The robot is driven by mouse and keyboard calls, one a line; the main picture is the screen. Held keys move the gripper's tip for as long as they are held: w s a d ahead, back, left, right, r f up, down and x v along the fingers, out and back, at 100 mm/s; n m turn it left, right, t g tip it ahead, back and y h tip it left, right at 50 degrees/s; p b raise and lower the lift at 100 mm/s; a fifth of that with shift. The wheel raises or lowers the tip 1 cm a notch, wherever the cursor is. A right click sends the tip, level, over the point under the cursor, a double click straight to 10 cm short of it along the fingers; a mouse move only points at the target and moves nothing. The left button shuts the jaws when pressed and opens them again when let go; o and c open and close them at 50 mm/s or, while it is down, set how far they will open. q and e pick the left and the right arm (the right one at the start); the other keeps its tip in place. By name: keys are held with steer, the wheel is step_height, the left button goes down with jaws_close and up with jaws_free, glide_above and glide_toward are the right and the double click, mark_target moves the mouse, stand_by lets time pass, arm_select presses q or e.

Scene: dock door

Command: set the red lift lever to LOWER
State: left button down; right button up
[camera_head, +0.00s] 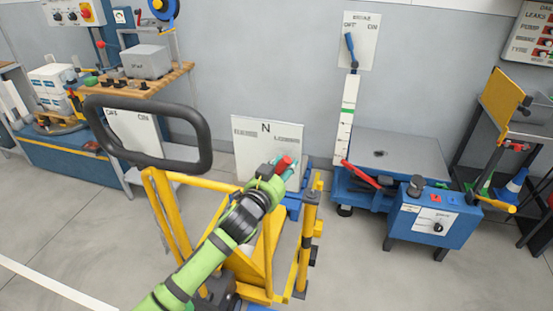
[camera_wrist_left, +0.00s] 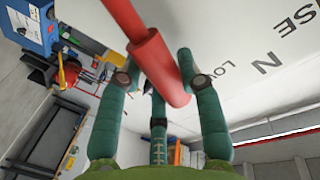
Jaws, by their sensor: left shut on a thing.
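The red lift lever (camera_head: 286,162) has a thick red grip, seen close up in the left wrist view (camera_wrist_left: 158,65). My left gripper (camera_head: 283,170) has its teal fingers (camera_wrist_left: 158,80) closed around this grip. Behind it stands a white plate (camera_head: 254,148) marked N in the middle, with small labels on both sides. In the head view the grip appears right of N, beneath the right label. The lever's lower part is hidden by my gripper. My right gripper is not in view.
A yellow cart frame (camera_head: 307,235) with a black loop handle (camera_head: 205,135) stands around my left arm. A blue lift table (camera_head: 430,222) with a grey top stands to the right. A workbench (camera_head: 75,155) stands at the left. Bare floor lies in front.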

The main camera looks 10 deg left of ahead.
arm_select(q)
steer(key=shift+d+f+m, duration=0.3)
steer(key=shift+d+m, duration=0.15)
steer(key=shift+m, duration=0.05)
steer(key=c, duration=0.8)
jaws_free()
steer(key=shift+d+f, duration=0.1)
steer(key=v, duration=1.2)
